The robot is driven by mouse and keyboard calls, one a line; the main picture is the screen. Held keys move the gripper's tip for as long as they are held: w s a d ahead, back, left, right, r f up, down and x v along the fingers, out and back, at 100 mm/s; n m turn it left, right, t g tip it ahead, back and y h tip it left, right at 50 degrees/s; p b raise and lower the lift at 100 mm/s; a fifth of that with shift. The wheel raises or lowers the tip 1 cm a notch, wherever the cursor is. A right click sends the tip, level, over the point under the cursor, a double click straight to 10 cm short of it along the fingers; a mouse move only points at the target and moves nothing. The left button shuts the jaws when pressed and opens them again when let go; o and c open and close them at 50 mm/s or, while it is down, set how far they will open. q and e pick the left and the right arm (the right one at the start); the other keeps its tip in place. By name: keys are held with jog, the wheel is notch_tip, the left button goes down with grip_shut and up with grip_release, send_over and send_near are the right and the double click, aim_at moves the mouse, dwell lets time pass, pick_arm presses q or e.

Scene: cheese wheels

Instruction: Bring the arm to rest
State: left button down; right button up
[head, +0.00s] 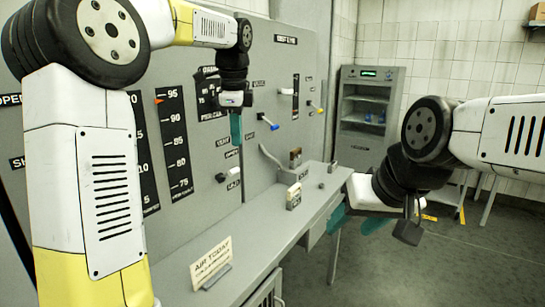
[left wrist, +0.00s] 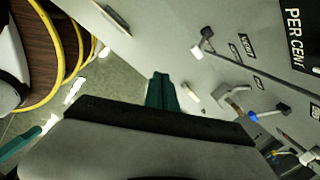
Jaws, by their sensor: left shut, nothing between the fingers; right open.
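My left gripper (head: 236,130) hangs in front of the grey control panel (head: 262,90) in the head view, fingers down. Its teal fingers are shut together with nothing between them; they also show in the left wrist view (left wrist: 160,92). My right gripper (head: 356,221) is at the right, beside the far end of the grey ledge (head: 250,232). Its teal fingers are apart and empty. A dark, padlock-shaped piece (head: 408,231) shows by the right wrist; I cannot tell what it belongs to.
A sign reading "AIR TODAY" (head: 211,262) and small blocks (head: 294,194) stand on the ledge. A shelved cabinet (head: 348,120) stands behind. Floor at right is mostly clear.

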pick_arm(q)
jog(key=s+a+f+n+t, duration=0.1)
jog(key=s+f+n, duration=0.2)
jog(key=s+n, duration=0.3)
jog(key=s+a+f+n+t+h, duration=0.1)
jog(key=s+f+n, duration=0.2)
jog(key=s, duration=0.8)
jog(key=s+a+f+n+t+h, duration=0.1)
jog(key=s+a+f+n, duration=0.1)
jog(key=s+n, duration=0.6)
jog(key=shift+s+f+n+t, duration=0.3)
jog(key=shift+s+f+t, duration=0.15)
jog(key=shift+f, duration=0.3)
jog(key=shift+a, duration=0.15)
